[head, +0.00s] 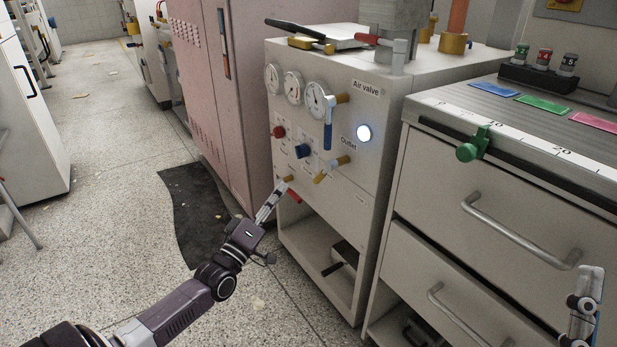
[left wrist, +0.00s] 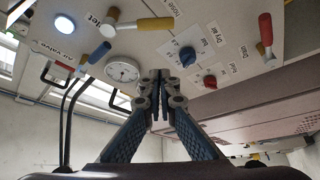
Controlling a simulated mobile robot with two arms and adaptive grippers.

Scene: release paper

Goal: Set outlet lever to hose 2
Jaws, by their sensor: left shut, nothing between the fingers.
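The outlet lever (head: 322,176) has a yellow handle and a brass pivot on the front of the grey cabinet, below the "Outlet" label. In the head view its handle points down and left. In the left wrist view the yellow handle (left wrist: 155,24) points right, beside a label that seems to read "Hose" and is partly cut off. My left gripper (head: 279,190) is shut and empty, below and left of the lever and apart from it. Its closed fingertips (left wrist: 160,76) show in the left wrist view. My right gripper (head: 590,283) is partly visible at lower right; its jaw state is unclear.
A red-handled lever (head: 294,196) is close to my left fingertips. A blue air valve handle (head: 328,136), gauges (head: 292,87), a red knob (head: 278,132) and a blue knob (head: 303,151) share the panel. A drawer unit (head: 440,215) stands at right. Open floor lies left.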

